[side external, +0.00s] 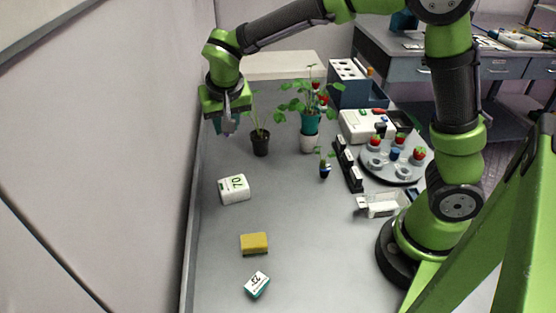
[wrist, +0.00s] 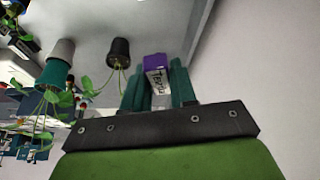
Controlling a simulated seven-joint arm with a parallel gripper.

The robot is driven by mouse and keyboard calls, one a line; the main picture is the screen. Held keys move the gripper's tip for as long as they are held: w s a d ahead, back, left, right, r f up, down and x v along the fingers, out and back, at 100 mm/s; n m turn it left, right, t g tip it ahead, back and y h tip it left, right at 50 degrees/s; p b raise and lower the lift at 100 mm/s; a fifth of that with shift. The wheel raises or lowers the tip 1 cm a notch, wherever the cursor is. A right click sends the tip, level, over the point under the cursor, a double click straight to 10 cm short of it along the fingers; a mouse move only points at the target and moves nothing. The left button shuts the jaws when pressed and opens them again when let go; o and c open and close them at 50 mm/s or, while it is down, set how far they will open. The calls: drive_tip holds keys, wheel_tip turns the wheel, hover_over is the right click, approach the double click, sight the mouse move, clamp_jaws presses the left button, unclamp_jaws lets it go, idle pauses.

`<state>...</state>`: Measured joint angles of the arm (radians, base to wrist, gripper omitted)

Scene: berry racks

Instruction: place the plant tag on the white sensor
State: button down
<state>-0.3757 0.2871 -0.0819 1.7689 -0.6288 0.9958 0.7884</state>
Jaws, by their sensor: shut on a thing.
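My gripper (side external: 227,122) is high at the left of the bench, above and to the left of the dark plant pot. It is shut on a small purple and white plant tag (wrist: 156,64) with dark lettering, which shows between the teal fingers in the wrist view. In the side view the tag is small and mostly hidden by the fingers. The white sensor (side external: 234,190), a rounded block marked "70", sits on the bench below my gripper and nearer the camera, apart from the tag. Nothing is seen on its top.
A dark pot (side external: 260,145) with a seedling stands near my gripper; it also shows in the wrist view (wrist: 119,49). A taller teal and white pot (side external: 310,134) is right of it. A yellow sponge (side external: 254,243) and a white-teal box (side external: 257,285) lie in front. The left wall is close.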

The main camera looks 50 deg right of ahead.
drive_tip(key=s+d+f+m, duration=0.1)
drive_tip(key=s+f, duration=0.2)
drive_tip(key=s, duration=0.6)
drive_tip(key=s+d+f+m, duration=0.1)
drive_tip(key=s+f, duration=0.3)
drive_tip(key=s, duration=0.5)
drive_tip(key=h, duration=0.1)
hover_over(233, 179)
drive_tip(key=s+a, duration=0.1)
drive_tip(key=shift+f+m+g, duration=0.4)
drive_tip(key=shift+f, duration=0.25)
drive_tip(key=shift+a+f, duration=0.1)
drive_tip(key=shift+f, duration=1.65)
drive_tip(key=shift+f, duration=0.1)
drive_tip(key=c, duration=0.9)
unclamp_jaws()
